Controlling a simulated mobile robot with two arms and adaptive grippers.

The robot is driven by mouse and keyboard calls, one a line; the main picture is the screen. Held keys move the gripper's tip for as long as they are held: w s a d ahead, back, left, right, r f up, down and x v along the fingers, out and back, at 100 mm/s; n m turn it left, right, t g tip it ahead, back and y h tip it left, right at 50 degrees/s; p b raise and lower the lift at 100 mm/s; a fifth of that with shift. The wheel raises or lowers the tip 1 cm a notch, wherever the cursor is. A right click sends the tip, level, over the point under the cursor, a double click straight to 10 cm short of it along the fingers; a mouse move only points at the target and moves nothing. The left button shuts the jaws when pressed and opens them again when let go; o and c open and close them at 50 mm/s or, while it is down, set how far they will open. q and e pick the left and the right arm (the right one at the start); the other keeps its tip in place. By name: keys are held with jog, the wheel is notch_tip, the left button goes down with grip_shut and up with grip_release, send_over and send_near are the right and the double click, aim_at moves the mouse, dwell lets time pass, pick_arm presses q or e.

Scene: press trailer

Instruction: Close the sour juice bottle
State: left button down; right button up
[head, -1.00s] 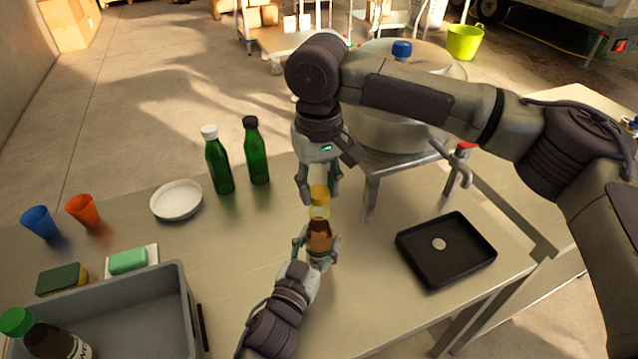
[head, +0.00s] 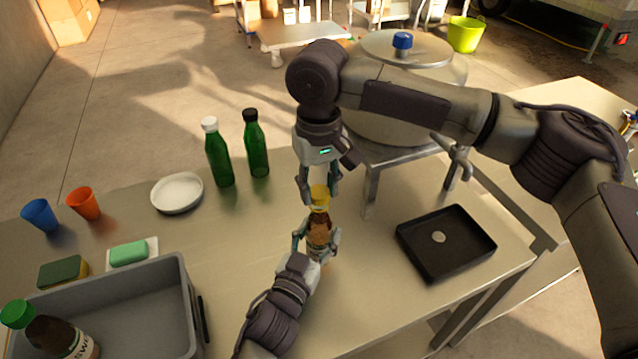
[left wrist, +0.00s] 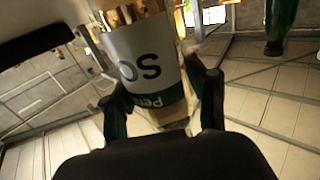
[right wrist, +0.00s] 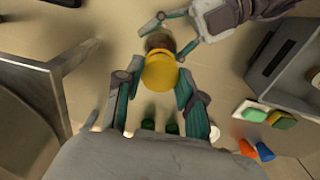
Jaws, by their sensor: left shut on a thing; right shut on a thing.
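The sour juice bottle (head: 319,230) is brown and stands roughly upright near the table's middle; in the left wrist view its label (left wrist: 146,68) shows "SO". My left gripper (head: 317,241) is shut around its body. A yellow cap (head: 319,193) is at the bottle's neck, and my right gripper (head: 320,188) is shut on it from above. In the right wrist view the cap (right wrist: 159,71) lies over the bottle top and hides the neck. I cannot tell whether the cap is seated.
A black tray (head: 412,250) with a pale disc lies right. A large pot (head: 430,75) on a metal stand is behind. Two green bottles (head: 219,158), a white dish (head: 177,194), cups and a grey crate (head: 165,275) holding another bottle are left.

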jog(key=shift+f, duration=0.45)
jog(key=m, duration=0.6)
jog(key=shift+m, duration=0.3)
jog(key=m, duration=0.4)
jog(key=shift+m, duration=0.4)
jog(key=m, duration=0.4)
jog(key=shift+m, duration=0.3)
jog(key=m, duration=0.6)
jog(key=shift+m, duration=0.3)
jog(key=o, duration=0.7)
